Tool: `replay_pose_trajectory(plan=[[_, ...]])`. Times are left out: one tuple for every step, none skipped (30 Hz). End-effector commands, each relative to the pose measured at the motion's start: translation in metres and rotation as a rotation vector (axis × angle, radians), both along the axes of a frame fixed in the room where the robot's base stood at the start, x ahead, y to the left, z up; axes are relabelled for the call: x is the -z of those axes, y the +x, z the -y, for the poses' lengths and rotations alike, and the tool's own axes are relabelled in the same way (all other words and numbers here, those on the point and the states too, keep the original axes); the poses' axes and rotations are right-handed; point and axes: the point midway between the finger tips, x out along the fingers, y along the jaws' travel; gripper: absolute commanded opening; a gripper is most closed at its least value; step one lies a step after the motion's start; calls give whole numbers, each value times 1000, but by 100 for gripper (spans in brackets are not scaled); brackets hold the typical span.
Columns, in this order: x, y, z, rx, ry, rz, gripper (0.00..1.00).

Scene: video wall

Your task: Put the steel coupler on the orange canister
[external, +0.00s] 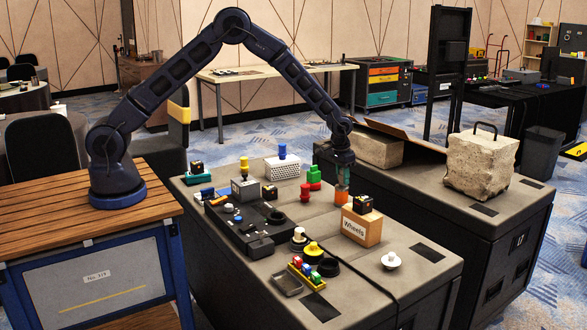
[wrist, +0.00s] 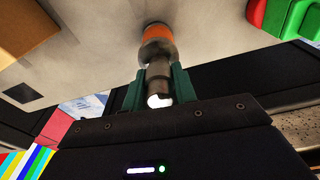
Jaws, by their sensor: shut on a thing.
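The orange canister (external: 341,197) stands upright on the grey case top, directly below my gripper (external: 342,176). It also shows in the wrist view (wrist: 157,32), straight beyond the fingertips. The steel coupler (wrist: 158,70) is a grey cylinder with a wider far end. My gripper is shut on it, with one green finger on each side. In the wrist view the coupler lines up with the canister and its far end overlaps the orange part. I cannot tell whether they touch. In the external view the coupler is hard to make out.
A box marked Wheels (external: 361,226) with a dark block on it stands close in front of the canister. Green blocks (external: 314,177) and a red cylinder (external: 305,192) stand to its left. A black tray unit (external: 247,222) holds several small parts.

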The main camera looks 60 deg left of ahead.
Motion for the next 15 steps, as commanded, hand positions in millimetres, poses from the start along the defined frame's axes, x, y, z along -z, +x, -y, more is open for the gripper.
replay_pose_trajectory(plan=[[1,0,0,0,0,0,5],[1,0,0,0,0,0,5],[2,0,0,0,0,0,5],[3,0,0,0,0,0,5],[3,0,0,0,0,0,34],[3,0,0,0,0,0,41],[2,0,0,0,0,0,47],[2,0,0,0,0,0,49],[2,0,0,0,0,0,49],[2,0,0,0,0,0,49],[2,0,0,0,0,0,49],[2,0,0,0,0,0,49],[2,0,0,0,0,0,49],[2,0,0,0,0,0,49],[2,0,0,0,0,0,49]])
